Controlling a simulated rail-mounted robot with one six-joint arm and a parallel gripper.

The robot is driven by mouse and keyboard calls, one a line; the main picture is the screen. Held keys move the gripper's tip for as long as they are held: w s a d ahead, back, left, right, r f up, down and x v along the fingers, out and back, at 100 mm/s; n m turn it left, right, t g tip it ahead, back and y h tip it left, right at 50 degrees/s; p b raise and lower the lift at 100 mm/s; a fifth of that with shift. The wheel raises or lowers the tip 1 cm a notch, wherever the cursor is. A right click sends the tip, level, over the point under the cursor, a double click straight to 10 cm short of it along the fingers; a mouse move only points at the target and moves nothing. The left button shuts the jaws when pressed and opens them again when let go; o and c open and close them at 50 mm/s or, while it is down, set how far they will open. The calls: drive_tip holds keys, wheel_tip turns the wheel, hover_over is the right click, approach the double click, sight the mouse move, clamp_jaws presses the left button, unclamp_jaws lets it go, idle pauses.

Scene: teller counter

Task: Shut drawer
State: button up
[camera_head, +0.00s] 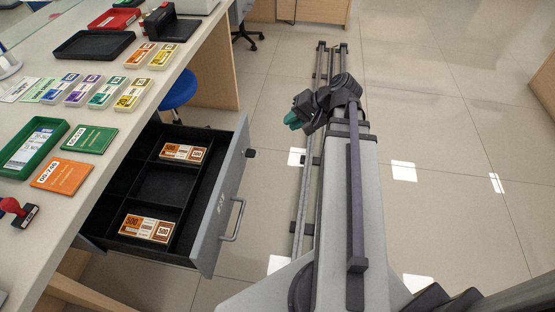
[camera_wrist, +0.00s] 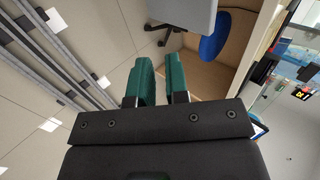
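The drawer (camera_head: 207,231) is pulled out from under the counter in the head view. Its grey front carries a metal handle (camera_head: 238,219) on the outside. Inside, the black compartments hold two orange-and-white note bundles, one at the back (camera_head: 184,152) and one at the front (camera_head: 147,228); other compartments look empty. My gripper (camera_head: 292,121) is to the right of the drawer, over the floor, apart from the handle. In the wrist view, the two green fingers of my gripper (camera_wrist: 159,82) stand apart with a gap and nothing between them.
The counter (camera_head: 135,110) holds several note bundles, a green tray (camera_head: 57,150), a black tray (camera_head: 95,44), cards and a stamp (camera_head: 18,211). A blue stool (camera_head: 178,90) stands behind the drawer. Floor between drawer and rail (camera_head: 322,75) is clear.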

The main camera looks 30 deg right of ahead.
drive_tip(key=shift+w+a+r, duration=0.1)
drive_tip(key=shift+r, duration=0.35)
drive_tip(key=shift+c, duration=0.7)
drive_tip(key=shift+w+f, duration=0.1)
drive_tip(key=shift+w, duration=0.2)
clamp_jaws()
drive_tip(key=b, duration=0.7)
approach(245, 133)
drive_tip(key=shift+d+x, duration=0.1)
drive_tip(key=shift+x, duration=1.65)
drive_tip(key=shift+d+x, duration=0.15)
drive_tip(key=shift+x, duration=1.6)
drive_tip(key=shift+f, duration=0.15)
